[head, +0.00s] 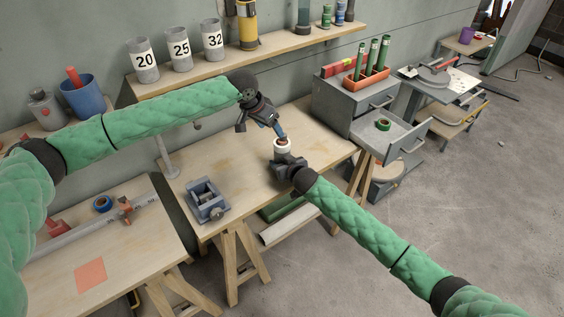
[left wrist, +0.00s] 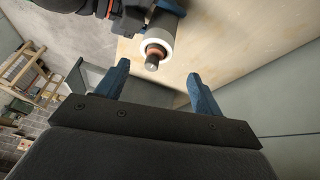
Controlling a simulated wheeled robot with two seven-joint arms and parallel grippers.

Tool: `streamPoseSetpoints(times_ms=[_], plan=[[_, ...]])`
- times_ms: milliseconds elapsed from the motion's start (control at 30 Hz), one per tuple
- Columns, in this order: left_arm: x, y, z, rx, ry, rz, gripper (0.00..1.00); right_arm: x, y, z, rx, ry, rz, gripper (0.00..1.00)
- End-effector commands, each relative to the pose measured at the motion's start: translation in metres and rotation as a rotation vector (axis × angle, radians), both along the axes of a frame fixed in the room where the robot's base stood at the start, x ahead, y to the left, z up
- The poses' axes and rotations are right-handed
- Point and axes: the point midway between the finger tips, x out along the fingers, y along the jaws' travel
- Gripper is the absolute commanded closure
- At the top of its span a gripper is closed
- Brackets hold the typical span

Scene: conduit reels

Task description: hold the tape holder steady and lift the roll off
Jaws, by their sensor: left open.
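The white tape roll (head: 282,145) sits around the tape holder near the right end of the middle workbench. In the left wrist view the roll (left wrist: 154,44) has an orange-brown core, with the holder's grey peg tip (left wrist: 152,65) sticking out. My left gripper (head: 263,128) is open and empty, just above and left of the roll. In the left wrist view its blue fingers (left wrist: 160,86) are apart, with the peg tip beyond the gap. My right gripper (head: 284,160) is at the holder below the roll. One blue finger lies by the holder; its grip is hidden.
A grey vise (head: 207,200) stands on the bench's left front. Numbered cups (head: 179,50) stand on the shelf behind. A grey drawer cabinet (head: 345,102) with an open drawer is at the right. The bench between vise and roll is clear.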

Motion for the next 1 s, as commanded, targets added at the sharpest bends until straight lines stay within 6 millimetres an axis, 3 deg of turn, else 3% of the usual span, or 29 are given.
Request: streamPoseSetpoints(times_ms=[700, 1000], plan=[[0.024, -0.033, 0.008, 0.080, 0.402, 1.030, 0.33, 0.000, 0.000, 0.000, 0.000, 0.000, 0.000, 0.75], [0.025, -0.040, 0.014, 0.115, 0.449, 1.297, 0.33, 0.000, 0.000, 0.000, 0.000, 0.000, 0.000, 0.75]])
